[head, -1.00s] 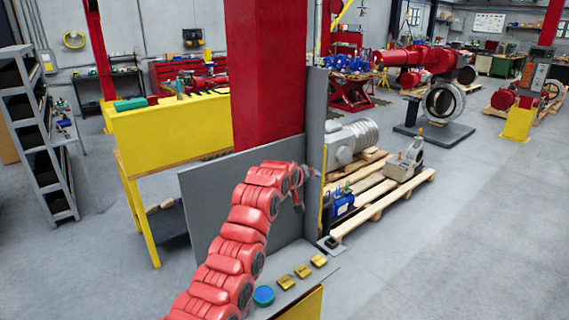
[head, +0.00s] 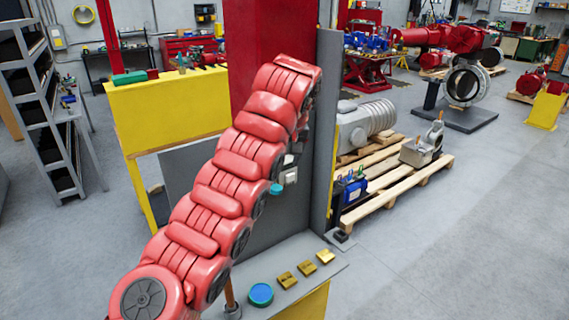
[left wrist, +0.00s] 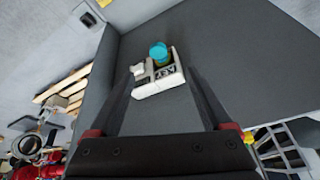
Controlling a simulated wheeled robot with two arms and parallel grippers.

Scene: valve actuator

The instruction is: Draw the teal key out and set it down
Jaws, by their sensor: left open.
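The teal key (head: 277,188) shows as a short round teal piece on a small white box (head: 290,175) fixed to the upright grey panel. In the left wrist view the key (left wrist: 158,52) sits at the box (left wrist: 160,82), with a yellowish part under its teal head and a dark-marked label beside it. My left gripper (left wrist: 162,72) is open, its two fingers apart on either side of the box, with nothing held. I cannot tell how far the fingertips are from the panel. In the head view my red left arm hides this gripper. My right gripper is not in view.
A red column (head: 265,45) stands behind the panel. A wooden pallet (head: 400,187) with machine parts lies to the right. A yellow bench (head: 168,105) stands left.

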